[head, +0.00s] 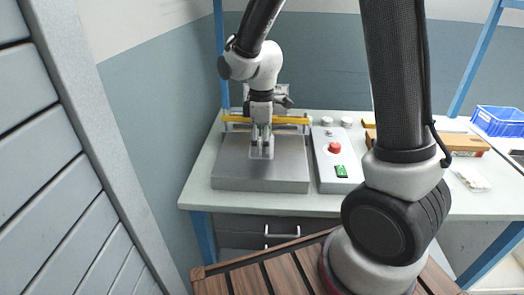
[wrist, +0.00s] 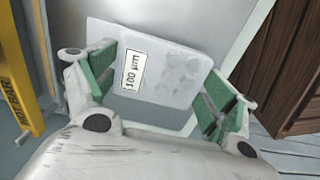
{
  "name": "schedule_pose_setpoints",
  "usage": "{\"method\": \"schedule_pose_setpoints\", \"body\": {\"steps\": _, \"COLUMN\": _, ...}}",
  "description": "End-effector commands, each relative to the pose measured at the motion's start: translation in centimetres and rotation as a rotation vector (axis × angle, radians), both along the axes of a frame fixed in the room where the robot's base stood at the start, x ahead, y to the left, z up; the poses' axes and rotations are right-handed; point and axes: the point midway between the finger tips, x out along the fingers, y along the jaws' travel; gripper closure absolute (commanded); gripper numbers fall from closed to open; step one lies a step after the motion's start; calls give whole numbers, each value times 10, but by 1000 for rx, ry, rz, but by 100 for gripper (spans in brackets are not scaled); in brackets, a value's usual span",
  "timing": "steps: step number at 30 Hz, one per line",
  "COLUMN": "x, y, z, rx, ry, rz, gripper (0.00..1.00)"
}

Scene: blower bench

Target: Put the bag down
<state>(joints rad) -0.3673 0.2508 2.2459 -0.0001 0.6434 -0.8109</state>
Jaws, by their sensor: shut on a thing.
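The bag (wrist: 178,68) is a pale translucent pouch with a white label reading "100 µm". In the wrist view it lies between the green finger pads of my gripper (wrist: 160,92), which is shut on it. In the head view my gripper (head: 261,143) points down over the grey plate of the bench machine (head: 235,175). The bag (head: 257,154) shows there only as a small pale patch at the fingertips. I cannot tell whether its lower edge touches the plate.
A yellow bar (head: 238,119), marked "HOT BAR" in the wrist view (wrist: 16,85), runs behind my gripper. Right of the plate stands a control box (head: 325,176) with a red button (head: 335,148). A blue crate (head: 497,121) and a cardboard box (head: 465,142) are farther right.

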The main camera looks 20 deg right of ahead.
Motion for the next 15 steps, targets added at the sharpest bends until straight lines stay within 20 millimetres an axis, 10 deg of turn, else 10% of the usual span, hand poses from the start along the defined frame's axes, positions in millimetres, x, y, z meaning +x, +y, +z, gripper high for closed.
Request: {"method": "schedule_pose_setpoints", "body": {"steps": 15, "x": 0, "y": 0, "z": -34, "rx": -1, "ry": 1, "rz": 0, "gripper": 44}}
